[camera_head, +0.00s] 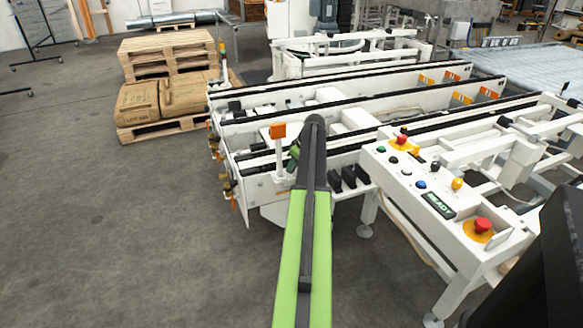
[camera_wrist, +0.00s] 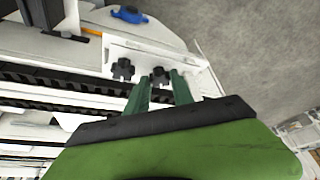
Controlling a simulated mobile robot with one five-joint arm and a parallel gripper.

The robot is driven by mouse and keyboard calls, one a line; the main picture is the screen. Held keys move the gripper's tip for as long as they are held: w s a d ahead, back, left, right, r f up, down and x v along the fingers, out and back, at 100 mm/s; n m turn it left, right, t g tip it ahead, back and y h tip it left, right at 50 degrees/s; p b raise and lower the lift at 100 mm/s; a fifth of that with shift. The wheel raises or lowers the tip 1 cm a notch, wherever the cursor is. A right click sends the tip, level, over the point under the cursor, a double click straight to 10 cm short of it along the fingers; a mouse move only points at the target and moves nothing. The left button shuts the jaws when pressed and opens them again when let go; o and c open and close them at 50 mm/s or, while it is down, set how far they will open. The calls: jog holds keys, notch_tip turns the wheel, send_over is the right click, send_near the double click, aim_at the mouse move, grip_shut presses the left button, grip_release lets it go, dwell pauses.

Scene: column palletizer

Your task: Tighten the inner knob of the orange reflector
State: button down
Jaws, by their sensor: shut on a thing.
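The orange reflector (camera_head: 278,131) stands on a white post at the near end of the conveyor in the head view. In the wrist view, two black star-shaped knobs sit side by side on a white bracket plate (camera_wrist: 150,54): a left knob (camera_wrist: 123,68) and a right knob (camera_wrist: 160,75). My gripper (camera_wrist: 161,82) has its green fingers on either side of the right knob and is shut on it. The left knob is free, just outside the left finger. In the head view my arm hides the knobs. I cannot tell which knob is the inner one.
A white control panel (camera_head: 440,200) with coloured buttons stands right of my arm. White conveyor rails (camera_head: 350,106) run behind it. Pallets with brown sacks (camera_head: 160,99) stand at the back left. The grey floor (camera_head: 110,230) at the left is clear. A blue part (camera_wrist: 130,14) lies beyond the plate.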

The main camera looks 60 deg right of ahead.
jog(key=shift+w+a+m+g+h, duration=0.15)
jog(key=shift+m+h, duration=0.2)
jog(key=shift+m, duration=0.6)
jog(key=shift+s+a+m+g+h, duration=0.1)
jog(key=shift+m+h, duration=0.2)
jog(key=shift+m, duration=0.6)
jog(key=shift+w+a+m+g+h, duration=0.15)
jog(key=shift+m+h, duration=0.2)
jog(key=shift+m, duration=0.9)
jog(key=shift+d, duration=0.1)
jog(key=c, duration=1.4)
grip_release()
jog(key=shift+s+r, duration=0.1)
jog(key=shift+r, duration=0.1)
jog(key=p+v, duration=1.6)
jog(key=v, duration=0.1)
